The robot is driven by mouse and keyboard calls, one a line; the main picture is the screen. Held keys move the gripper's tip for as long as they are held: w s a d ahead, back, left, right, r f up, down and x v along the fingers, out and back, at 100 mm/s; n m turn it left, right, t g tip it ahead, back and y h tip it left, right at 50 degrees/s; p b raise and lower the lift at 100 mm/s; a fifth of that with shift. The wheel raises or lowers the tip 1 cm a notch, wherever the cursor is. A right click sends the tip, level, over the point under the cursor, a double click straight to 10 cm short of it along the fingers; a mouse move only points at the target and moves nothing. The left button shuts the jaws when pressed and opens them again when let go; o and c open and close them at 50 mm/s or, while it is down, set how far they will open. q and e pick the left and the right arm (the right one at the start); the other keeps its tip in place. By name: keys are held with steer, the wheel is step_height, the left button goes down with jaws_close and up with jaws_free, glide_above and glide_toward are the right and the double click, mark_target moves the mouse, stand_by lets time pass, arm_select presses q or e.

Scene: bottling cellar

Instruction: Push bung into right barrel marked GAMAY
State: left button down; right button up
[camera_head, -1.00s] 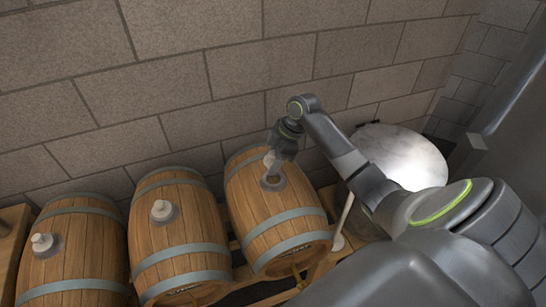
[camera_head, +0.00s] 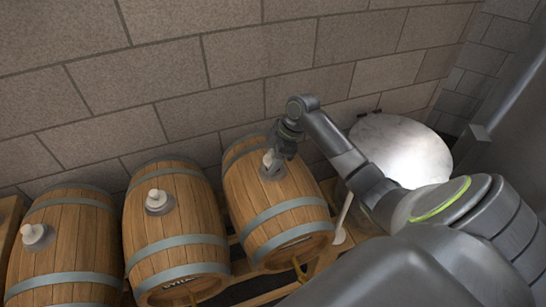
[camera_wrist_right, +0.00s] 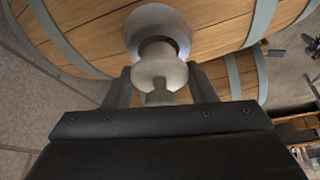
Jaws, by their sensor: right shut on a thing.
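The right barrel (camera_head: 262,207) lies on its side at the right end of the row, with a grey collar (camera_head: 272,173) on top. Its GAMAY lettering cannot be read here. My right gripper (camera_head: 271,160) is over that collar, shut on a pale bung (camera_head: 267,157). In the right wrist view the bung (camera_wrist_right: 160,72) sits between the two fingers, lined up with the collar (camera_wrist_right: 158,22). A brown lower part of the bung shows at the collar's opening; how deep it sits cannot be told. My left gripper is not in view.
The middle barrel (camera_head: 175,230) and the left barrel (camera_head: 65,255) each have a pale bung in a collar. A stone wall (camera_head: 200,70) rises close behind. A round pale-topped thing (camera_head: 400,150) stands to the right, behind my right arm.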

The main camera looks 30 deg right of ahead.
steer(key=shift+r+p, duration=0.1)
steer(key=shift+p, duration=0.55)
stand_by(0.8)
steer(key=shift+f, duration=0.65)
stand_by(0.9)
